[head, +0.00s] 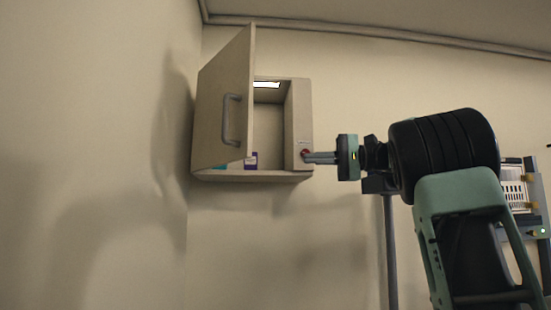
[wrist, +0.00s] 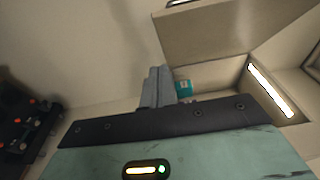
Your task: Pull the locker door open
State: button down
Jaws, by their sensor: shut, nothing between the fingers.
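The wall locker (head: 301,120) hangs in the corner, and its door (head: 226,95) stands swung open to the left, with a grey bar handle (head: 231,119) on its face. In the wrist view the shut fingers (wrist: 157,88) show in front of the locker's opening, with the door (wrist: 220,25) beyond.
A rack-like unit (head: 516,195) stands at the right. The wall below the locker is clear.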

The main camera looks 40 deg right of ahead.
jog(key=s+a+p+x, duration=0.2)
jog(key=p+x, duration=0.3)
jog(key=x, duration=0.7)
jog(key=shift+w+a, duration=0.2)
